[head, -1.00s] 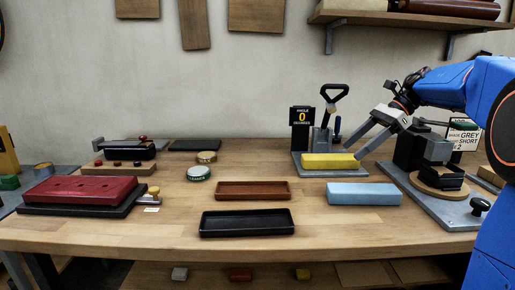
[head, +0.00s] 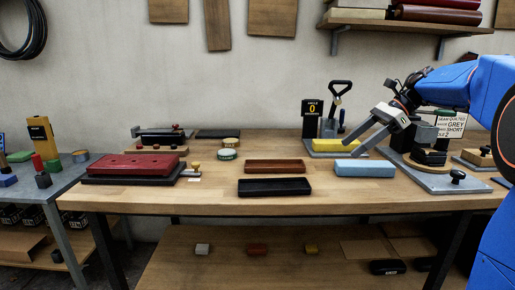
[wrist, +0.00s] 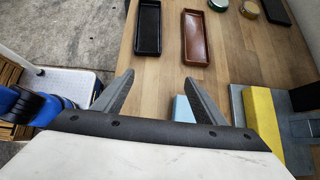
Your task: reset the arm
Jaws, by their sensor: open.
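My gripper (head: 358,149) is at the right of the head view, reaching down and left over the workbench (head: 220,203) from my blue arm. Its two grey fingers are spread and hold nothing. In the wrist view my gripper (wrist: 155,90) is also open, with bare wooden top between and beyond the fingertips. A light blue block (head: 365,168) lies on the bench below the gripper; in the wrist view it is partly hidden behind a finger. A yellow block (head: 336,143) sits on a grey plate just behind it.
A black tray (head: 274,187) and a brown tray (head: 275,166) lie mid-bench. A grey fixture (head: 432,174) with a black knob stands at right. An angle sign (head: 312,118) stands behind. A lower shelf (head: 225,265) holds small blocks.

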